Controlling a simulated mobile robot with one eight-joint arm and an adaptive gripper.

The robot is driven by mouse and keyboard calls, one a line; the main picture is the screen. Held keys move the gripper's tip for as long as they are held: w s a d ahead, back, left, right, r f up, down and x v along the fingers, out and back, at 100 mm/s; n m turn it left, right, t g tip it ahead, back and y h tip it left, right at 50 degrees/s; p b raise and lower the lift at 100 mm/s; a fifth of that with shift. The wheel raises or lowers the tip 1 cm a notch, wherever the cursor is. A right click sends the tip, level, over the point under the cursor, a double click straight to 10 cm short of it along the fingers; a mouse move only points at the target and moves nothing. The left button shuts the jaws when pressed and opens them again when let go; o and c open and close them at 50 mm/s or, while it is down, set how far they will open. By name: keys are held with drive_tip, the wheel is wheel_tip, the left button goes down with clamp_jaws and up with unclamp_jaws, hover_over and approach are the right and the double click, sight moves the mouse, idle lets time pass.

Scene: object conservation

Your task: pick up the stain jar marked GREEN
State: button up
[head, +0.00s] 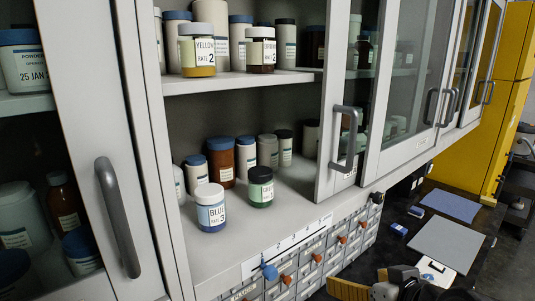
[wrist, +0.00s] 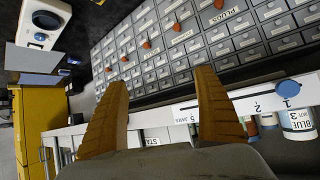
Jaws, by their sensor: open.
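A small jar with a black lid and green contents (head: 260,189) stands upright on the lower shelf of the open cabinet; its white label is too small to read surely, but the colour fits GREEN. The white-lidded jar marked BLUE (head: 211,214) stands just left and in front of it, and also shows at the right edge of the wrist view (wrist: 300,126). My gripper (wrist: 160,78) has its two tan fingers spread with nothing between them. In the head view it is partly cut off at the bottom right, below the shelf and well away from the jars.
Brown and white jars (head: 221,160) stand behind on the lower shelf (head: 290,205). YELLOW (head: 197,52) and BROWN (head: 261,52) jars stand on the upper shelf. An open glass door (head: 350,100) borders the right side. Small labelled drawers (wrist: 180,50) lie below, above a dark counter.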

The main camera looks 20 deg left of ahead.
sight(267, 180)
drive_tip(key=a+r+n+y+p, duration=0.1)
drive_tip(key=a+r+p, duration=0.3)
drive_tip(key=a+r, duration=0.1)
drive_tip(key=w+a+r+n+y+p, duration=0.1)
drive_tip(key=a+r+y+p, duration=0.1)
drive_tip(key=a+r, duration=0.4)
drive_tip(key=a+r+n+y+p, duration=0.1)
drive_tip(key=a+r+p, duration=0.4)
drive_tip(key=r, duration=0.1)
drive_tip(key=shift+w+a+n+p, duration=0.15)
drive_tip(key=shift+w+n+p, duration=0.15)
drive_tip(key=shift+w+n, duration=0.1)
drive_tip(key=shift+w+a, duration=0.1)
drive_tip(key=shift+a, duration=0.2)
drive_tip(key=x, duration=0.4)
drive_tip(key=shift+w+a+f, duration=0.1)
drive_tip(key=shift+w+a, duration=0.1)
drive_tip(key=shift+a, duration=0.15)
drive_tip(key=shift+w+a+f, duration=0.15)
drive_tip(key=shift+w+a, duration=0.25)
drive_tip(key=shift+a, duration=0.3)
drive_tip(key=p+x, duration=0.1)
drive_tip(key=x, duration=0.3)
drive_tip(key=shift+a, duration=0.15)
drive_tip(key=shift+s, duration=0.1)
drive_tip(key=c, duration=1.5)
drive_tip(key=shift+o, duration=0.2)
